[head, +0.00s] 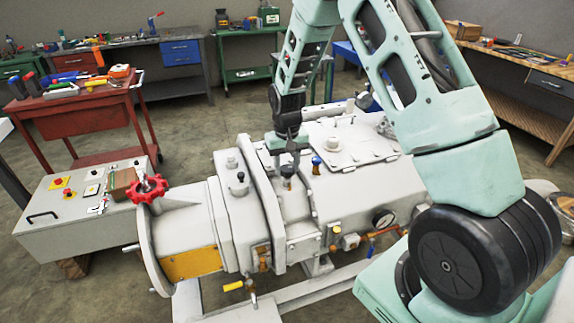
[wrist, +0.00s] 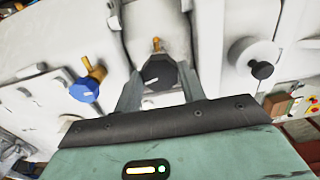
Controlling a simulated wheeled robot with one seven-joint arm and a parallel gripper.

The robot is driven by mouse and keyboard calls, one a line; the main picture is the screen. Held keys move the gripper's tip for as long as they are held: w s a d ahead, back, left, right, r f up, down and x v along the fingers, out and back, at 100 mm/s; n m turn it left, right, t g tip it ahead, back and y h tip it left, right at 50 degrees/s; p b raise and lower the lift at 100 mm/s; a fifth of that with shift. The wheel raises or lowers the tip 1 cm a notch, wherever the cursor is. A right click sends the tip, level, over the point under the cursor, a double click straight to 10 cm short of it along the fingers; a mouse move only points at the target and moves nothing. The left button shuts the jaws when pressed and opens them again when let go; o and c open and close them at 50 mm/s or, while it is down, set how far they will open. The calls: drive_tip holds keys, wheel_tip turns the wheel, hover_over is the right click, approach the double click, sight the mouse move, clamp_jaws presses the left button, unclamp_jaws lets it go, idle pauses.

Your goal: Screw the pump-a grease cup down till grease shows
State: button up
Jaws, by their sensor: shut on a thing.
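The grease cup in my jaws has a dark faceted cap with a white mark (wrist: 160,75) and a brass piece (wrist: 156,45) beside it. In the head view, only brass (head: 287,184) shows clearly below my fingers, on top of the pale pump housing (head: 290,206). My gripper (head: 288,171) points down over it. The wrist view shows the gripper's two fingers (wrist: 158,82) shut on opposite sides of the dark cap. I cannot tell how far down the cap is threaded, and I see no clear grease.
A blue-capped brass fitting (head: 316,165) stands close to the right of my gripper. A black knob (head: 240,177) is to the left. A red handwheel (head: 148,188), a control box (head: 80,205) and a red tool cart (head: 80,120) stand further left.

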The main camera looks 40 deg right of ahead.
sight(287, 168)
drive_tip(key=shift+w, duration=0.1)
idle(0.5)
drive_tip(key=o, duration=1)
drive_tip(key=shift+c, duration=0.2)
drive_tip(key=shift+r, duration=0.1)
wheel_tip(287, 168, up, 17)
drive_tip(key=b, duration=0.2)
drive_tip(key=shift+r, duration=0.15)
